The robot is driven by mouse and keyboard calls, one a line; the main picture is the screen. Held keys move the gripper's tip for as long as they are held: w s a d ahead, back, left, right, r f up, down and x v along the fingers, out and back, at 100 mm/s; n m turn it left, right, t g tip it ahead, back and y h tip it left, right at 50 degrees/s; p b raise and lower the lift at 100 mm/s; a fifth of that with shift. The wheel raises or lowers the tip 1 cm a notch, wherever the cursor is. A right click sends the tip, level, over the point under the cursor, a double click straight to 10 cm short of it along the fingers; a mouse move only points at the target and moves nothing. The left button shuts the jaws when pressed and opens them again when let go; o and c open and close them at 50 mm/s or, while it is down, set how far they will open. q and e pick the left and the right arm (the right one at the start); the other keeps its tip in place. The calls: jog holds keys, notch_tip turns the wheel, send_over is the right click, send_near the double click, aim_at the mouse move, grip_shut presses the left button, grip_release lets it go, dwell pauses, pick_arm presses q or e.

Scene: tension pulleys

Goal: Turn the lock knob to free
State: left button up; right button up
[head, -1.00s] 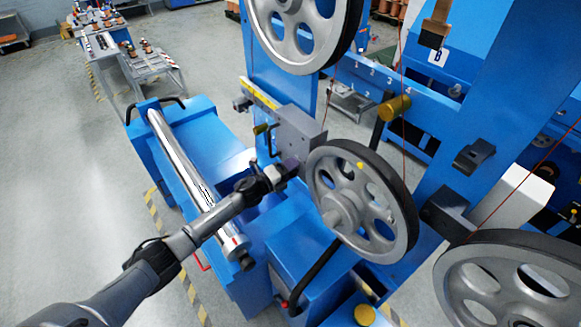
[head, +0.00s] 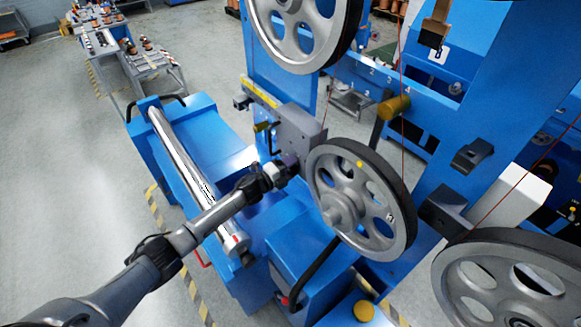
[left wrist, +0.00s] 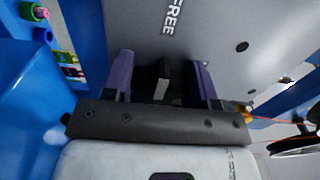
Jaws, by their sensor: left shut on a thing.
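The lock knob (left wrist: 161,82) is a small black grip on a grey plate (left wrist: 225,30) in the left wrist view. The word FREE (left wrist: 172,16) is printed on the plate, beyond the knob. My left gripper (left wrist: 160,82) has its two purple fingers on either side of the knob and is shut on it. In the head view my left gripper (head: 290,165) reaches the grey lock housing (head: 300,128), just left of the middle spoked pulley (head: 330,190). The knob itself is hidden there. My right gripper is not in view.
A large pulley (head: 318,35) hangs above and another (head: 470,265) stands at lower right. A yellow-ended lever (head: 394,107) is near the middle pulley. Open floor (head: 65,150) is at left.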

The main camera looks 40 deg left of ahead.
pick_arm(q)
jog(key=o, duration=0.9)
jog(key=shift+s+a, duration=0.15)
jog(key=shift+s, duration=0.45)
jog(key=v, duration=1.2)
jog(key=shift+s, duration=0.35)
